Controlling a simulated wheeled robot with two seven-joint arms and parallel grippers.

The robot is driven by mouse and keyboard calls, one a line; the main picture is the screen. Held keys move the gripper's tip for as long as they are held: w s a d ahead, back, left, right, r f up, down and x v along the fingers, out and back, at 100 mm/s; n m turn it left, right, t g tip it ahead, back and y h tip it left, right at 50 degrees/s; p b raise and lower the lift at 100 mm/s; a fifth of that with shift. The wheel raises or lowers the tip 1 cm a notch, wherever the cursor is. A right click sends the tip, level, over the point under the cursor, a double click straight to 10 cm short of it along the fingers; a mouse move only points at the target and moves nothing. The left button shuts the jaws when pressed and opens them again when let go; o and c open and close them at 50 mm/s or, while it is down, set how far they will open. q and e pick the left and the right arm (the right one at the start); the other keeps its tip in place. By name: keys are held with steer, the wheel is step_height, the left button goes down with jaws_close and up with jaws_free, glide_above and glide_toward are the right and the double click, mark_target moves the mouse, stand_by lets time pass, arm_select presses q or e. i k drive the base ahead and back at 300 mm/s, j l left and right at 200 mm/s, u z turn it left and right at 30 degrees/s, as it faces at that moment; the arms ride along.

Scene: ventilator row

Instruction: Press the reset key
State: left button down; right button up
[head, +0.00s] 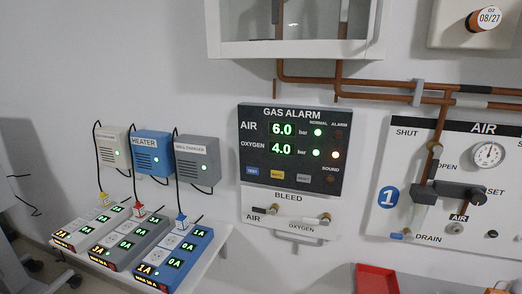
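The gas alarm panel (262,150) is a dark box on the wall at the middle. Its reset key (303,178) is a small grey key low on the panel, right of the yellow mute key (277,174) and the blue test key (252,170). The displays read air 6.0 bar (282,129) and oxygen 4.0 bar (281,149). Both normal lamps are green. The oxygen alarm lamp (336,154) glows orange; the air alarm lamp (336,133) is dim. Neither of my grippers is in view, and nothing covers the keys.
Below the panel is a white bleed plate (257,224) with two valves. A shelf (213,240) with power strips stands left; wall units hang above it. Copper pipes and a white air board (507,202) are right. A red tray (377,280) is at the bottom.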

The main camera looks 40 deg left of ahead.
mark_target(300, 178)
steer(key=u, duration=0.95)
